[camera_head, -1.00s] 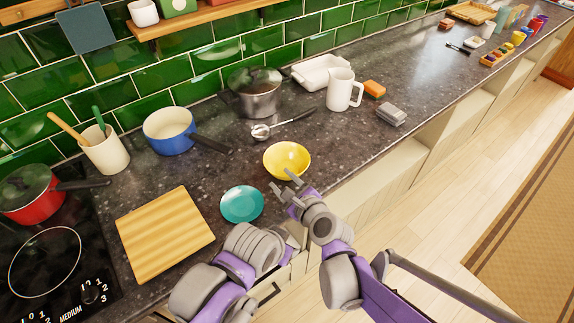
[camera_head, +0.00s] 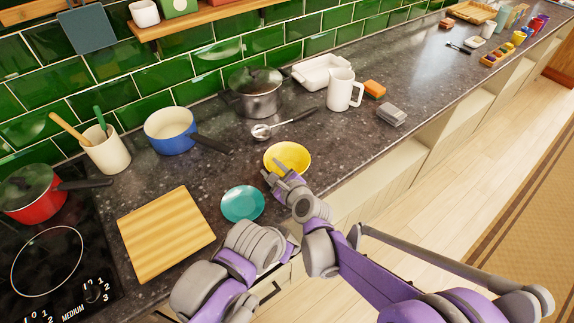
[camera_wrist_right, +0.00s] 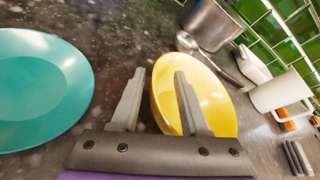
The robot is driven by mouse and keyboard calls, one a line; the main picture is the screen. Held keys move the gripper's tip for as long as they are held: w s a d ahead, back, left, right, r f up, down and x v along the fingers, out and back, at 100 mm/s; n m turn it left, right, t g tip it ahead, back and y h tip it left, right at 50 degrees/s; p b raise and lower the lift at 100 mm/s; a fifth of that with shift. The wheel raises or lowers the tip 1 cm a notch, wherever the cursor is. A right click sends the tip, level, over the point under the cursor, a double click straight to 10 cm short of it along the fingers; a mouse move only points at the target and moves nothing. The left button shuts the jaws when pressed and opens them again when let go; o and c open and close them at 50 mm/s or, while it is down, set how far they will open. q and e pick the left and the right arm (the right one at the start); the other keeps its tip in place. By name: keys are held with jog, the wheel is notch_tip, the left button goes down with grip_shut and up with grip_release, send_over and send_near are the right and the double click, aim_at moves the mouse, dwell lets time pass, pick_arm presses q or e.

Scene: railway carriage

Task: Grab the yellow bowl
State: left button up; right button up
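The yellow bowl (camera_head: 287,156) stands upright and looks empty on the dark counter, right of the teal plate (camera_head: 242,204). My right gripper (camera_head: 272,170) is open and empty at the bowl's near-left rim. In the right wrist view the bowl (camera_wrist_right: 205,92) lies ahead, and the gripper (camera_wrist_right: 159,72) has its fingers apart. One finger overlaps the bowl's inside and the other shows outside its left rim. I cannot tell whether either touches the bowl. The gripper hides a little of the near rim. My left gripper's fingers cannot be seen.
A ladle (camera_head: 262,131) and a lidded steel pot (camera_head: 256,93) stand behind the bowl. A white mug (camera_head: 341,90) is to the right. A blue pan (camera_head: 171,130) and a wooden board (camera_head: 165,234) are to the left.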

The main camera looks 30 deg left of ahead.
grip_shut()
dwell(1.2)
